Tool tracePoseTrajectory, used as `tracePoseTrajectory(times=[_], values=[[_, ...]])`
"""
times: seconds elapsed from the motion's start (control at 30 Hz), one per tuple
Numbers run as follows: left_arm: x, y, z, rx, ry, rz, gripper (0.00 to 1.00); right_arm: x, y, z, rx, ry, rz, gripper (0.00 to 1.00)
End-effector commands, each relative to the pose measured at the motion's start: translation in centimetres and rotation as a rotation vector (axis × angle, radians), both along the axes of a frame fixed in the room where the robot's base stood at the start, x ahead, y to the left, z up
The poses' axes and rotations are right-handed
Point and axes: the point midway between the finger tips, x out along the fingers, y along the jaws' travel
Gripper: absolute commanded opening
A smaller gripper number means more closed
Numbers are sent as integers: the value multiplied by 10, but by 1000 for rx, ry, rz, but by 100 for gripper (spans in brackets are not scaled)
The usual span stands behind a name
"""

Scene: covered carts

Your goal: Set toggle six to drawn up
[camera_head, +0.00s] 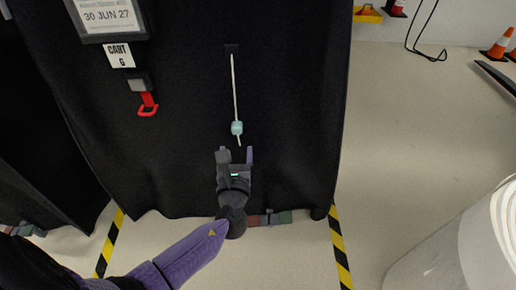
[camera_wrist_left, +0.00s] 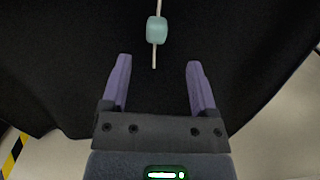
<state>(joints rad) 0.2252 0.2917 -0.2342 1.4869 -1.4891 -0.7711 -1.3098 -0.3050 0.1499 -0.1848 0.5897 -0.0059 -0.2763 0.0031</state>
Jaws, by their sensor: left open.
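A pale teal toggle (camera_head: 237,128) sits low on a white cord (camera_head: 234,90) that hangs down the front of a black-covered cart. A short end of cord shows below it. The sign on this cover reads CART 6 or G; I cannot tell which. My left gripper (camera_head: 234,152) is open and empty just below the toggle. In the left wrist view the toggle (camera_wrist_left: 157,30) is beyond the fingertips of the open gripper (camera_wrist_left: 156,68), roughly centred between them and not touched. My right gripper is not in view.
A red hook-shaped pull (camera_head: 148,105) hangs below the sign (camera_head: 119,55) at the upper left. Yellow-black floor tape (camera_head: 340,255) runs by the cart. A white roll-like cylinder (camera_head: 455,250) stands at lower right, and orange cones (camera_head: 497,45) at far right.

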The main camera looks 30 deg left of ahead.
Motion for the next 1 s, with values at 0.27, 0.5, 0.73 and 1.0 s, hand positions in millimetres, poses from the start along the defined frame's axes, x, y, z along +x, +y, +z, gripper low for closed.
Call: tracePoseTrajectory(times=[0.27, 0.5, 0.73, 1.0], values=[[54, 34, -5, -5, 3, 2, 76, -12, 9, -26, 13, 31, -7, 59], [71, 45, -1, -7, 4, 0, 76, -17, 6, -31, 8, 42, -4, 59], [72, 45, 0, -8, 3, 0, 74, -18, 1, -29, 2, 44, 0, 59], [72, 44, -1, -8, 3, 0, 17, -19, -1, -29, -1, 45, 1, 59]])
